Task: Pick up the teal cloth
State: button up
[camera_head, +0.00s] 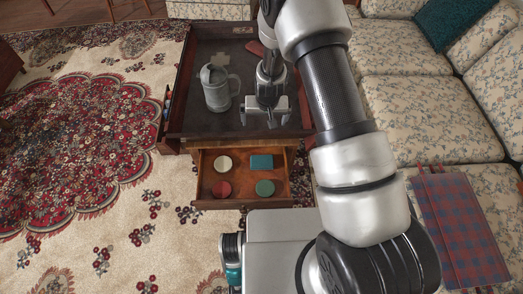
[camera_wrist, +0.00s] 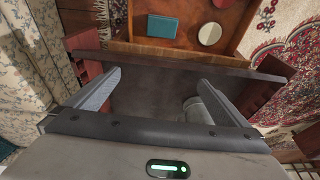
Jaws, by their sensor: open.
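A small flat teal rectangle (camera_head: 261,162), which looks like the teal cloth, lies in the open wooden drawer at the back right. It also shows in the wrist view (camera_wrist: 162,26), near the top. My gripper (camera_head: 265,117) is open and empty, over the dark table top behind the drawer. In the wrist view, its fingers (camera_wrist: 160,80) are spread, with the table top between them and the teal rectangle beyond, apart from them.
The drawer (camera_head: 245,203) also holds a cream disc (camera_head: 222,164), a red disc (camera_head: 221,189) and a green disc (camera_head: 265,188). A floral sofa (camera_head: 420,120) stands at the right.

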jog(key=b, duration=0.2)
send_near(262, 161)
jog(key=b+x, duration=0.3)
jog(key=shift+w+d, duration=0.15)
jog(key=shift+w, duration=0.05)
jog(key=shift+b+x, duration=1.35)
jog(key=shift+x, duration=1.55)
jog(key=shift+s, duration=0.15)
jog(key=c, duration=0.9)
jog(key=shift+r, duration=0.1)
jog(key=shift+c, duration=0.2)
